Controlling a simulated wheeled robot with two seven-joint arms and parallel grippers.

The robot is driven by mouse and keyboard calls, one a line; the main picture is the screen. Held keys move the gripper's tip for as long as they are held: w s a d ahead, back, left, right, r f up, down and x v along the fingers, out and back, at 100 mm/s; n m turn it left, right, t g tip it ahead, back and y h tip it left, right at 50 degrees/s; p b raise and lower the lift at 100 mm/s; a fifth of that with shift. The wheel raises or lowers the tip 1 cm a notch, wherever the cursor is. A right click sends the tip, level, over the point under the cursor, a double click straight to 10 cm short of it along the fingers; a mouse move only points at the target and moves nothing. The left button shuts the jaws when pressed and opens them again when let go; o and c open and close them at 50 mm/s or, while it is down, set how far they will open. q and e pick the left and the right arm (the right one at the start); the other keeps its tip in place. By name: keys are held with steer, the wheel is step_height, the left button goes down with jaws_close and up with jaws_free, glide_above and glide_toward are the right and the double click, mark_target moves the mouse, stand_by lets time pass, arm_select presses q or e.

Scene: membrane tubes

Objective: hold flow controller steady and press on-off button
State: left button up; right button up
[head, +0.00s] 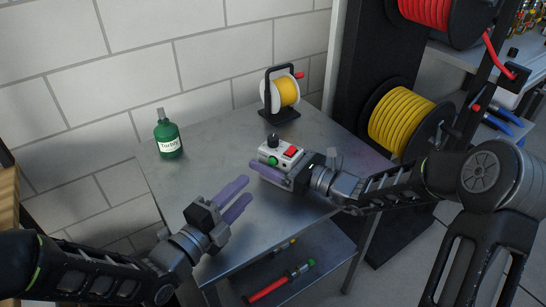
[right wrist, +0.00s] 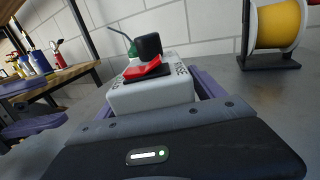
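The flow controller, a pale grey box (head: 280,154), stands on the metal table. It has a black knob (head: 273,140) and a red switch (head: 291,152) on top, and a green round part (head: 272,160) on its front side. My right gripper (head: 270,172) has its purple fingers along two sides of the box. In the right wrist view the box (right wrist: 150,92) fills the space between them, with the red switch (right wrist: 142,70) and knob (right wrist: 148,46) above. My left gripper (head: 236,198) is open and empty, in front of and left of the box, fingers apart.
A green labelled bottle (head: 167,137) stands at the table's back left. A small yellow reel (head: 285,93) stands at the back right. Large hose reels (head: 400,122) hang right of the table. Bare tabletop (head: 205,165) lies between bottle and box.

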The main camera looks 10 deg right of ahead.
steer(key=c, duration=1.6)
arm_select(q)
jaws_close()
arm_select(e)
jaws_close()
stand_by(0.5)
